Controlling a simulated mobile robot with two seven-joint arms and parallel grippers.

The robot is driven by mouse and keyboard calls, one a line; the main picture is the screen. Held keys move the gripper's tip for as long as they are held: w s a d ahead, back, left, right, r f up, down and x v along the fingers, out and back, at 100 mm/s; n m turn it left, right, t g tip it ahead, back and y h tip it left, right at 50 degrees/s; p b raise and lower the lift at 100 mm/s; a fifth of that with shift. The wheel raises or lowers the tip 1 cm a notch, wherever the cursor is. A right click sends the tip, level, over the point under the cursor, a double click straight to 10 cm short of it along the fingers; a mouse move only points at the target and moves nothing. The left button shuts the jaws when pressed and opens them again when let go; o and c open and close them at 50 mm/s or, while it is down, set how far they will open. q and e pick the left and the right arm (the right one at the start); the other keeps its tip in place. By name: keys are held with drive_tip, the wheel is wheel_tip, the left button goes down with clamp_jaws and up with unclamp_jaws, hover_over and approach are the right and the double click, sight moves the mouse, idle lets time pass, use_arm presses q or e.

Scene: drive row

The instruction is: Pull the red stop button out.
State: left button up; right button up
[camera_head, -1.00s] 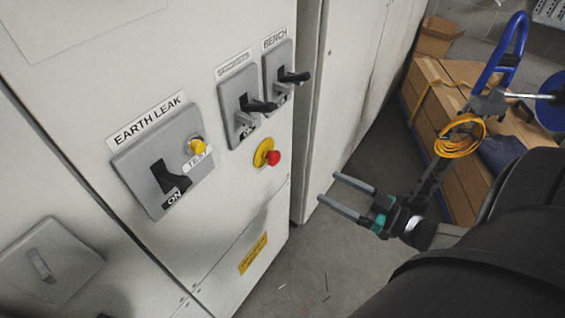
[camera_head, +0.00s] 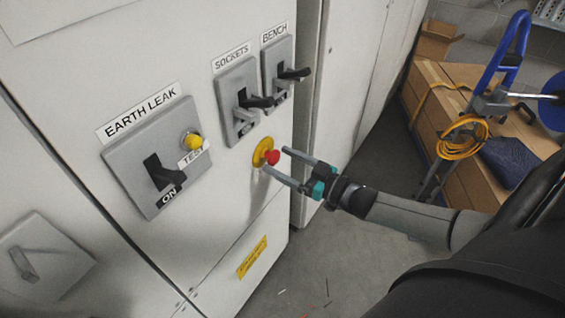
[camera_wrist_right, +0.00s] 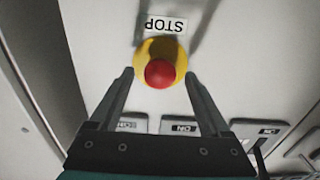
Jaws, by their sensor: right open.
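The red stop button (camera_head: 273,158) sits on a round yellow base (camera_head: 262,152) on the front of the pale cabinet, below the sockets switch. In the right wrist view the red button (camera_wrist_right: 160,74) shows on its yellow base (camera_wrist_right: 172,50), with a STOP label (camera_wrist_right: 166,25) that appears upside down. My right gripper (camera_head: 275,160) is open, its two fingers pointing at the button. In the right wrist view the fingertips (camera_wrist_right: 159,74) lie on either side of the button, apart from it. My left gripper does not show.
On the cabinet are the earth leak switch (camera_head: 160,172) with a yellow test button (camera_head: 192,141), the sockets switch (camera_head: 240,105) and the bench switch (camera_head: 280,75). A blue-handled trolley (camera_head: 512,45) and cardboard boxes (camera_head: 440,100) stand at the right. The floor (camera_head: 330,265) between is clear.

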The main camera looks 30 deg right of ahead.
drive_tip(key=shift+w, duration=0.15)
clamp_jaws()
idle(0.7)
idle(0.3)
